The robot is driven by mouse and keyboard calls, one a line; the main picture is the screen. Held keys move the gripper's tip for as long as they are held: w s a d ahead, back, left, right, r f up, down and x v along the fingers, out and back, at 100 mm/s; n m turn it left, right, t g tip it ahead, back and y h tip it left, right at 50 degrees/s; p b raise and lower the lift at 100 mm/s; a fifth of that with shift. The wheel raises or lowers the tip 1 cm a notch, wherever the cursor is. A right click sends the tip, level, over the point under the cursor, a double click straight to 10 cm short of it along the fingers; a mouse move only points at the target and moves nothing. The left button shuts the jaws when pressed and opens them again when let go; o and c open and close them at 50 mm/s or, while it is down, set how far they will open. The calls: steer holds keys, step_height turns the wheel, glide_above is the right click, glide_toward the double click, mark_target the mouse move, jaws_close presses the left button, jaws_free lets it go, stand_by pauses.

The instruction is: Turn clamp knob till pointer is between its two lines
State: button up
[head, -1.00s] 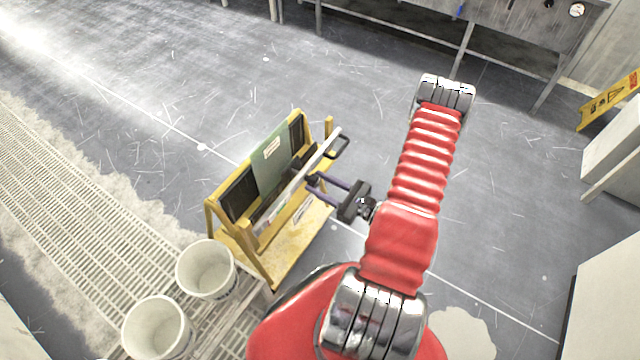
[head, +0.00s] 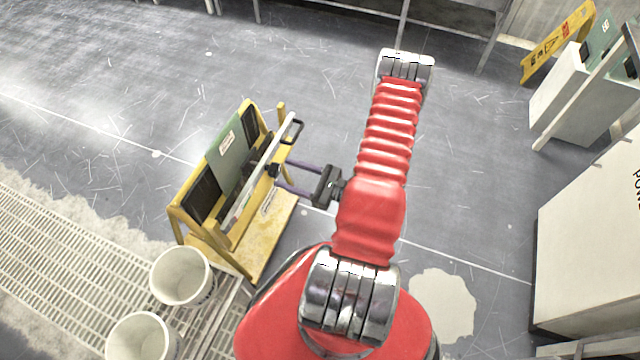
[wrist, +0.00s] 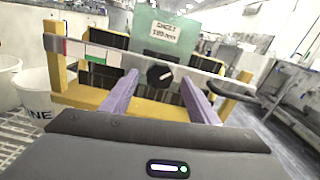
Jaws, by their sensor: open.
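The clamp knob (wrist: 160,75) is round and black with a pale pointer mark, set on a light grey bar (wrist: 215,68) across a yellow rack. The pointer's two lines are too small to tell. In the head view the knob (head: 273,170) is a dark spot on the bar's near side. My gripper (head: 281,174) has two purple fingers, apart and pointing at the bar. In the wrist view the fingers of my gripper (wrist: 160,80) stand left and right of the knob, with gaps on both sides. Whether the tips reach alongside it I cannot tell.
The yellow rack (head: 262,262) holds a green labelled sheet (head: 226,155) and dark panels. The bar has a black handle (head: 293,130) at one end. Two white buckets (head: 182,275) stand at lower left on grating.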

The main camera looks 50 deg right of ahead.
steer(key=v, duration=1.1)
steer(key=shift+w, duration=0.1)
stand_by(0.5)
